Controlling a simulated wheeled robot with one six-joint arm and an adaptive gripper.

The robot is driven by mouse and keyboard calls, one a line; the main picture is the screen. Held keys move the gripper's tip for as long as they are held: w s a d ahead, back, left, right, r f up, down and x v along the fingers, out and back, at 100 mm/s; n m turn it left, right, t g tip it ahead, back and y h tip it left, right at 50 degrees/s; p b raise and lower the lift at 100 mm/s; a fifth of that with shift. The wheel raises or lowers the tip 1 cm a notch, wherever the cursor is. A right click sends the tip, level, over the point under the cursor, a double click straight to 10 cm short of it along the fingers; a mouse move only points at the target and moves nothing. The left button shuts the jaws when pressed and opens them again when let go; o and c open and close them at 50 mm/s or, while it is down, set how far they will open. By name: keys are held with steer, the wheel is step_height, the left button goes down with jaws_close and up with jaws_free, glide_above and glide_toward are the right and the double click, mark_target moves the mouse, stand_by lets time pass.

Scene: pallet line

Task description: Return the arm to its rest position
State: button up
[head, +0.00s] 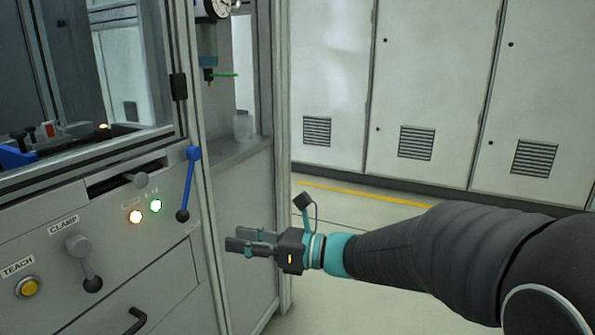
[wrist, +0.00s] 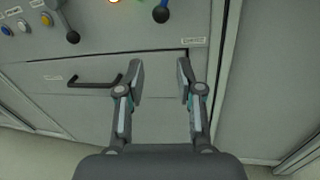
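My gripper (head: 250,246) is stretched out to the left in the head view, in front of the lower part of a grey machine. In the wrist view, my gripper (wrist: 160,75) has its two fingers apart with nothing between them. Behind the fingers lies the grey drawer front (wrist: 85,95) with its dark handle (wrist: 95,82). My fingers appear apart from the panel, though the exact distance is hard to tell.
The machine front carries a blue lever (head: 189,182), a clamp lever (head: 83,262) and a yellow teach button (head: 28,288). White cabinets (head: 430,80) line the back wall. The floor (head: 345,305) between is open.

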steer(key=s+d+f+n+g+h+p, duration=0.1)
steer(key=s+d+f+n+g+h, duration=0.2)
steer(key=s+d+f+n+h, duration=1)
steer(key=s+d+r+n+t+h+p, duration=0.1)
steer(key=s+d+r+n+t+h, duration=0.1)
steer(key=d+r+n, duration=0.2)
steer(key=s+d+r+n+t+h+p, duration=0.2)
steer(key=s+d+r+n+t, duration=0.1)
steer(key=d, duration=0.8)
steer(key=shift+s+r+n+h, duration=0.3)
steer(key=shift+s+r+n, duration=0.05)
steer(key=shift+n, duration=0.45)
steer(key=shift+a, duration=0.15)
